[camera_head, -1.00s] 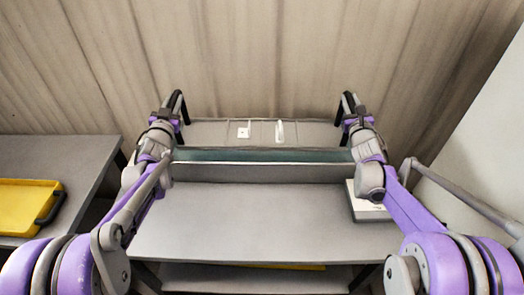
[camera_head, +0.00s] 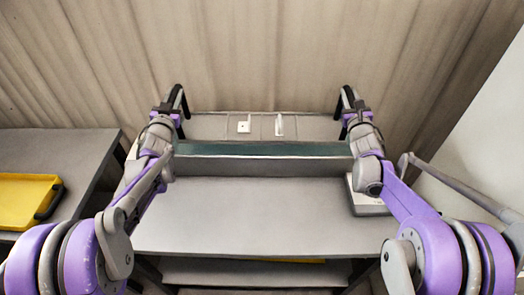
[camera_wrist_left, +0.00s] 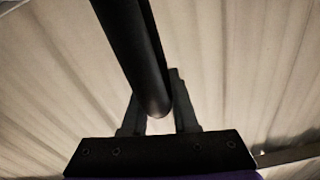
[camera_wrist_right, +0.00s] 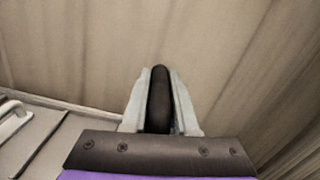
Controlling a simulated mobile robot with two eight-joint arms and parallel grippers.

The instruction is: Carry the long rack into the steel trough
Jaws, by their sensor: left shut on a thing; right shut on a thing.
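The long rack (camera_head: 215,128) is a grey tray with thin dividers, a small white square block and an upright white piece. A black arched handle rises at each end. My left gripper (camera_head: 176,112) is shut on the left handle, a black bar in the left wrist view (camera_wrist_left: 140,50). My right gripper (camera_head: 350,112) is shut on the right handle (camera_wrist_right: 159,95). The steel trough (camera_head: 262,167) is a long pale box with a dark green strip inside, just in front of the rack in the head view. I cannot tell the rack's height over it.
The grey table (camera_head: 250,215) is bare in front of the trough. A pale box (camera_head: 368,205) sits at its right edge. A yellow tray (camera_head: 22,200) with a dark handle lies on a side table (camera_head: 65,150) at left. A curtain-like wall (camera_head: 260,50) stands close behind.

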